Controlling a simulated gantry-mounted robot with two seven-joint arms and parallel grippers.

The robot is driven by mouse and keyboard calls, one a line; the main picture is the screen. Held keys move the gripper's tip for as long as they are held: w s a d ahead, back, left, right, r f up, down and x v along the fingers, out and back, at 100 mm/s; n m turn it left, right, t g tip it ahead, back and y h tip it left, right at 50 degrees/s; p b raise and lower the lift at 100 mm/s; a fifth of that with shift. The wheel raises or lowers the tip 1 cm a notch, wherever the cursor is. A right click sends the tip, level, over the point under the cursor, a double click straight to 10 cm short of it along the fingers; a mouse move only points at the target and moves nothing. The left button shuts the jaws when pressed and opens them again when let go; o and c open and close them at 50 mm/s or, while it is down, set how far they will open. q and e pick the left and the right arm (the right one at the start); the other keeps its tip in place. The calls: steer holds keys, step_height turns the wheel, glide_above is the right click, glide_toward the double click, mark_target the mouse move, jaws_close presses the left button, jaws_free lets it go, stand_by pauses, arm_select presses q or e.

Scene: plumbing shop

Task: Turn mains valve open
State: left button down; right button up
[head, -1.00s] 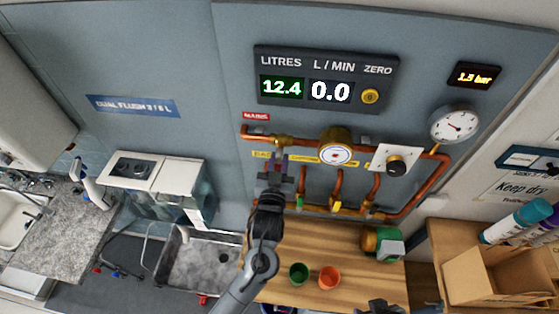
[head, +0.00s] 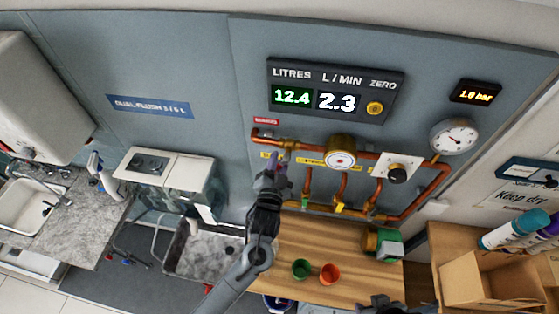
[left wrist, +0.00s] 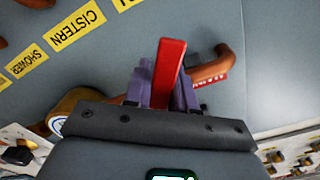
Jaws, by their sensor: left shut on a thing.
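The mains valve's red lever (left wrist: 169,70) shows in the left wrist view, standing between the purple fingers of my left gripper (left wrist: 163,88). The gripper is shut on it. In the head view my left gripper (head: 274,176) is at the left end of the copper pipe (head: 310,147), below the red mains label (head: 266,122). It hides most of the valve and lever there. The flow display (head: 337,101) reads 2.3 L/min and 12.4 litres. The pressure readout (head: 476,93) shows about 1.0 bar. My right gripper (head: 385,307) shows only partly at the bottom edge; its jaws are unclear.
A round brass meter (head: 341,158), a white plate with a black knob (head: 398,169) and a pressure gauge (head: 454,137) sit along the pipes. Green (head: 301,269) and orange (head: 330,273) cups stand on the wooden bench (head: 300,240). An open cardboard box (head: 492,278) is at right.

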stand_by(0.3)
arm_select(q)
steer(key=c, duration=1)
jaws_free()
steer(key=shift+s+a+b, duration=0.25)
steer(key=shift+s+b, duration=0.2)
steer(key=shift+s, duration=1.35)
steer(key=shift+s+a+b, duration=0.25)
steer(key=shift+s+b, duration=0.2)
steer(key=shift+s, duration=1.3)
steer(key=shift+s+a+b, duration=0.25)
steer(key=shift+s+b, duration=0.2)
steer(key=shift+s, duration=1.35)
steer(key=shift+c, duration=0.3)
